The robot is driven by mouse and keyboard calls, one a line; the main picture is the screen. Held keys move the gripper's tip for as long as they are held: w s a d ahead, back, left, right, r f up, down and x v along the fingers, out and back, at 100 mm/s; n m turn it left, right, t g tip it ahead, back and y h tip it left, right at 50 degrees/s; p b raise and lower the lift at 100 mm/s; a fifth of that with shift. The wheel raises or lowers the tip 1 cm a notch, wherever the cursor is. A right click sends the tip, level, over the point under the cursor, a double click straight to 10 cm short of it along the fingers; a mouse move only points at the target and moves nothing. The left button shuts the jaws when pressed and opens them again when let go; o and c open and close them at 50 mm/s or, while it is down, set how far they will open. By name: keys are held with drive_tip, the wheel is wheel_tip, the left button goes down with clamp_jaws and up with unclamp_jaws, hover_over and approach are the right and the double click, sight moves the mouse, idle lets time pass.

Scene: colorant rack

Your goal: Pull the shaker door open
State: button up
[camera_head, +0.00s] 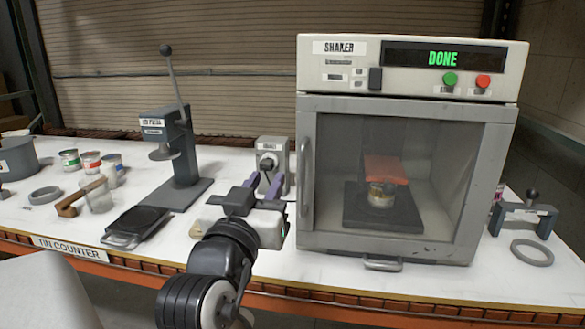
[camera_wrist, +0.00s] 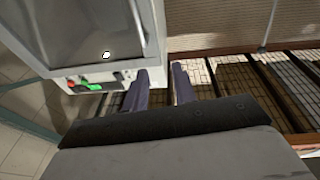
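The shaker (camera_head: 415,70) is a light grey cabinet whose display reads DONE in green. Its grey-framed glass door (camera_head: 470,185) is shut, with a vertical handle (camera_head: 306,180) along the left edge. Behind the glass a tin (camera_head: 381,195) sits under an orange clamp. My gripper (camera_head: 264,184) is just left of the handle, apart from it, its purple-grey fingers spread and empty. In the wrist view the fingers (camera_wrist: 162,84) show a gap between them, and the shaker (camera_wrist: 85,40) appears inverted at upper left with its handle (camera_wrist: 137,22).
A grey wall box with a dark plug (camera_head: 268,158) stands behind my gripper. The lid press (camera_head: 175,150) and a black scale-like plate (camera_head: 138,222) are to the left. A grey ring (camera_head: 532,253) and a small stand (camera_head: 525,215) are right of the shaker.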

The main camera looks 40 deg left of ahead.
sight(301, 172)
drive_tip(key=w+a+h+p, duration=0.1)
drive_tip(key=w, duration=0.3)
drive_tip(key=w+f+m+h+p, duration=0.1)
drive_tip(key=w, duration=0.2)
drive_tip(key=w+a+f+m+h+p, duration=0.1)
drive_tip(key=w, duration=0.3)
drive_tip(key=shift+w+a+f+g, duration=0.25)
drive_tip(key=shift+w+a+g, duration=0.1)
drive_tip(key=shift+g, duration=0.05)
drive_tip(key=shift+w+a+f, duration=0.1)
drive_tip(key=shift+w+a, duration=0.2)
drive_tip(key=shift+w, duration=0.35)
drive_tip(key=shift+c, duration=0.4)
clamp_jaws()
